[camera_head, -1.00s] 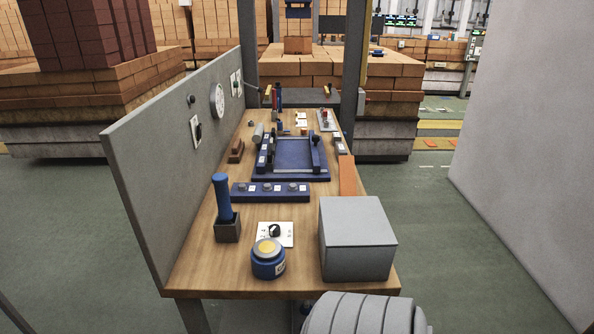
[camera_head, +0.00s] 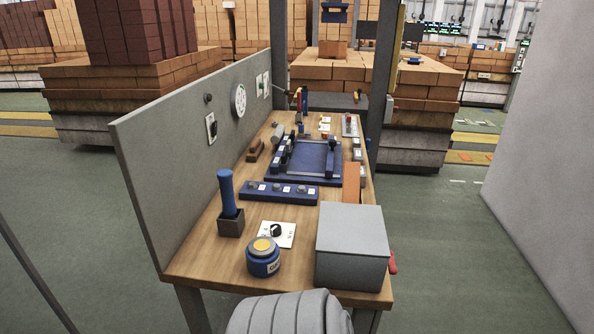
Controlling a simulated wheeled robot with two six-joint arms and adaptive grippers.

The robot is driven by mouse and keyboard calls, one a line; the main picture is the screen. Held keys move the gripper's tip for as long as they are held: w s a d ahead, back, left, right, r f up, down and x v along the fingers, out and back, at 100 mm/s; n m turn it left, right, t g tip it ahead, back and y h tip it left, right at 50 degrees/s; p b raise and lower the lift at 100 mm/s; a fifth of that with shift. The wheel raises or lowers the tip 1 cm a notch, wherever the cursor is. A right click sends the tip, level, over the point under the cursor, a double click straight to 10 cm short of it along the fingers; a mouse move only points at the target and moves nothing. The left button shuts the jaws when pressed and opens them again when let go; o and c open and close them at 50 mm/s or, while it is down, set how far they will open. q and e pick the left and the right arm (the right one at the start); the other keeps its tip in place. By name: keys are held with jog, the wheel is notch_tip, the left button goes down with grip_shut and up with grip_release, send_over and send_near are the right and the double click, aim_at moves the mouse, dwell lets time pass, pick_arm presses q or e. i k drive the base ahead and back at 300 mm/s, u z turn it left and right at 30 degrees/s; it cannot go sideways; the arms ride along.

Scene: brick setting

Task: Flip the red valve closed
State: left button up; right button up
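A small red part (camera_head: 393,263) shows at the right side of the grey box (camera_head: 352,247), low down near the table's front right edge. It may be the handle of the red valve; most of it is hidden behind the box, so I cannot tell its position. Neither of my grippers shows in the head view.
The wooden workbench (camera_head: 205,262) bears a blue round button unit (camera_head: 263,261), a blue-handled tool in a dark holder (camera_head: 229,208), a white card with a black knob (camera_head: 277,233) and a blue fixture (camera_head: 312,160). A grey panel (camera_head: 170,180) closes its left side. Floor at right is clear.

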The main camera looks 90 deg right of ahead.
aim_at(392, 270)
jog(key=k, duration=1.4)
jog(key=z, duration=3.15)
jog(key=k, duration=0.6)
jog(key=z, duration=1)
jog(key=i, duration=0.9)
jog(key=u, duration=0.45)
jog(key=i, duration=0.65)
jog(key=u, duration=0.55)
